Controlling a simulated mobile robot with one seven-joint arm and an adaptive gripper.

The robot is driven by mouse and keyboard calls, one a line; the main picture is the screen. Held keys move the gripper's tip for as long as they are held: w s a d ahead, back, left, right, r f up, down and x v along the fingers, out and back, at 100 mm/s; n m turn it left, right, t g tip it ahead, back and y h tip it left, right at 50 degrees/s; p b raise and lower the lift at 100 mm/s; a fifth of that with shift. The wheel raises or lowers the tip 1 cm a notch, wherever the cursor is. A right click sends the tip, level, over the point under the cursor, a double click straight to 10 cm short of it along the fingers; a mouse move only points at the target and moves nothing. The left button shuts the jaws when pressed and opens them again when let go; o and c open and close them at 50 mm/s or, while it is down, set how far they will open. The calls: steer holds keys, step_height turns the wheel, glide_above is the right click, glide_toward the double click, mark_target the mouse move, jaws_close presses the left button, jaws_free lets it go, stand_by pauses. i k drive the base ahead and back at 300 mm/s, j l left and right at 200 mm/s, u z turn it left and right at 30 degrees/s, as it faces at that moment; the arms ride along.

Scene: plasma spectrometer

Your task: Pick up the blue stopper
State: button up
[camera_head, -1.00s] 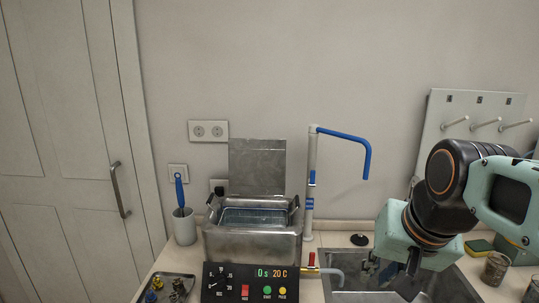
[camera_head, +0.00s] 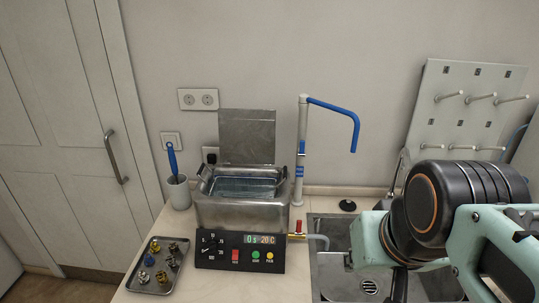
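A metal tray (camera_head: 176,282) lies on the counter at the lower left, with several small stopper-like pieces in it. My gripper (camera_head: 396,288) is over the sink at the right, far from the tray. Only a dark part of it shows below the wrist, cut by the lower frame edge, so its fingers and opening are hidden.
A steel bath (camera_head: 240,213) with an open lid and a control box (camera_head: 240,252) stands between the tray and my arm. A white-and-blue spout (camera_head: 302,150) rises behind the sink (camera_head: 334,290). A grey cup (camera_head: 178,193) with a blue-handled brush stands behind the tray.

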mark_target(149, 261)
steer(key=k+u, duration=0.15)
steer(key=u, duration=1.3)
steer(key=z, duration=0.4)
steer(key=i+j+z, duration=0.1)
steer(key=z, duration=0.4)
steer(key=j+z, duration=0.35)
steer(key=z, duration=0.15)
steer(key=j+z, duration=0.45)
steer(key=j, duration=0.3)
